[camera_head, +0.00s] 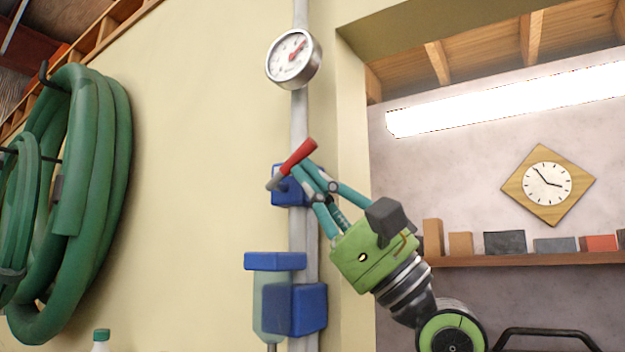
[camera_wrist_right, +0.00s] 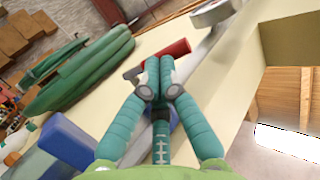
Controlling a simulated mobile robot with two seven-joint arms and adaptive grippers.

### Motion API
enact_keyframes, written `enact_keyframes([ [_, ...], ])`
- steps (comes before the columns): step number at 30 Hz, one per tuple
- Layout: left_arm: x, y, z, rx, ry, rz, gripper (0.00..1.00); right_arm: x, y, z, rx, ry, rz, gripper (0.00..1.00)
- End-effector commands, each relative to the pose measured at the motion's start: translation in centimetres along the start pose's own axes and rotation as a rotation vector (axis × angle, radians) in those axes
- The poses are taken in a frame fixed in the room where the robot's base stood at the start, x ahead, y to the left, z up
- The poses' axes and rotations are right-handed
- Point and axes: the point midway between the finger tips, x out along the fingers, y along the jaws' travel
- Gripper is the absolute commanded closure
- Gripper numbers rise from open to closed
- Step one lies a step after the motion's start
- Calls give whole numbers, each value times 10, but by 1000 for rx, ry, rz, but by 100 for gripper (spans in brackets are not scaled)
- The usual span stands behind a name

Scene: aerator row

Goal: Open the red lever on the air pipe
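The red lever (camera_head: 299,152) sits on a blue valve body (camera_head: 287,190) on the grey vertical air pipe (camera_head: 299,120). It slants up to the right from a grey pivot end. My right gripper (camera_head: 304,168) reaches in from the lower right, its teal fingertips at the lever's middle. In the wrist view the fingertips (camera_wrist_right: 160,65) are drawn together, with the red lever (camera_wrist_right: 174,49) just beyond them. The fingers look shut, with the lever running across their tips rather than clearly between them. Whether they touch it is hard to tell. My left gripper is out of view.
A round gauge (camera_head: 293,59) is on the pipe above the lever. A blue-capped filter unit (camera_head: 275,261) and blue block (camera_head: 295,309) sit below. Coiled green hose (camera_head: 85,190) hangs at left. A wall opening with a shelf (camera_head: 530,259) and clock (camera_head: 547,184) is at right.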

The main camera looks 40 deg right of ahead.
Motion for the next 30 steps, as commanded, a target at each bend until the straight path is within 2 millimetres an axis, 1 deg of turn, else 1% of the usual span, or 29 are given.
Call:
enact_keyframes([
  [11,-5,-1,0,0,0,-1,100,3,-3,-1,10,1,60,100],
  [20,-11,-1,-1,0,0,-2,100,10,-8,-2,35,2,194,100],
  [30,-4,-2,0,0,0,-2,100,25,-12,-5,37,0,187,100],
])
